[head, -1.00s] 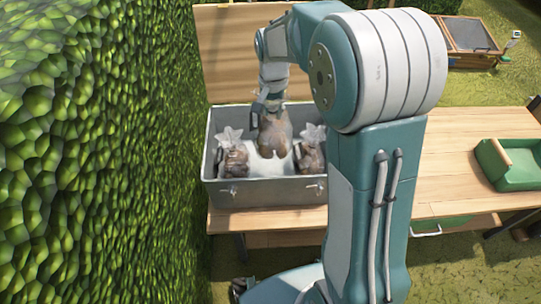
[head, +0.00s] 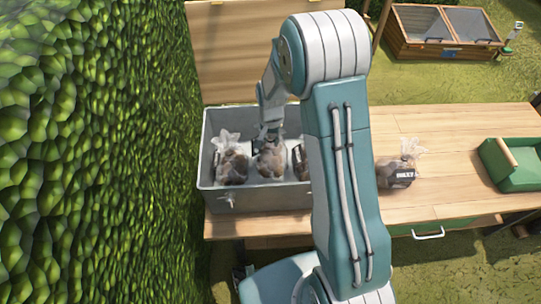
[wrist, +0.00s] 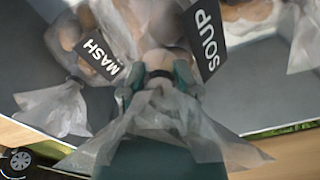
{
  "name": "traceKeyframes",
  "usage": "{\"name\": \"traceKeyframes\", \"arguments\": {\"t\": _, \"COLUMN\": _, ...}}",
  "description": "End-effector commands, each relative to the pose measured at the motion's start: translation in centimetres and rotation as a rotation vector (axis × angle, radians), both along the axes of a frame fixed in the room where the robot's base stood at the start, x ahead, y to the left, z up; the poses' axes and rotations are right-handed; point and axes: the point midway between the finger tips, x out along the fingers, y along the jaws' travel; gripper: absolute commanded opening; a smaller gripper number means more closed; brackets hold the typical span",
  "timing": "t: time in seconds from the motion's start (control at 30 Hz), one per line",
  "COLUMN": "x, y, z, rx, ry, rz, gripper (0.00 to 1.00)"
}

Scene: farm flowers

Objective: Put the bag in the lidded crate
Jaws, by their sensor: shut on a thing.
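The grey crate (head: 270,197) stands on the wooden table with its wooden lid (head: 245,50) open at the back. My gripper (head: 269,137) is inside it, shut on the gathered neck of a clear bag of brown produce (head: 269,160). This bag shows close up in the wrist view (wrist: 160,60), a dark SOUP label beside it. The held bag is low in the crate, between a bag labelled MASH (wrist: 70,38) on the left, also in the head view (head: 232,162), and another bag (head: 301,162) on the right, partly hidden by my arm.
Another labelled bag (head: 398,173) sits on the table right of my arm. A green tray-like box (head: 515,172) stands at the table's right end. A tall hedge (head: 95,150) borders the crate's left. A wooden cold frame (head: 445,32) stands behind on the grass.

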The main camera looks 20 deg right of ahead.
Motion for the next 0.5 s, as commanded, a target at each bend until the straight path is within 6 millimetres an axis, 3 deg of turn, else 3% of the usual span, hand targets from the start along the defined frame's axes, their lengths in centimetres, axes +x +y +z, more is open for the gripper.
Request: {"name": "traceKeyframes", "arguments": {"t": 0.5, "x": 0.1, "y": 0.1, "z": -5.7, "rx": -0.001, "ry": -0.002, "rz": 0.000, "gripper": 0.00}}
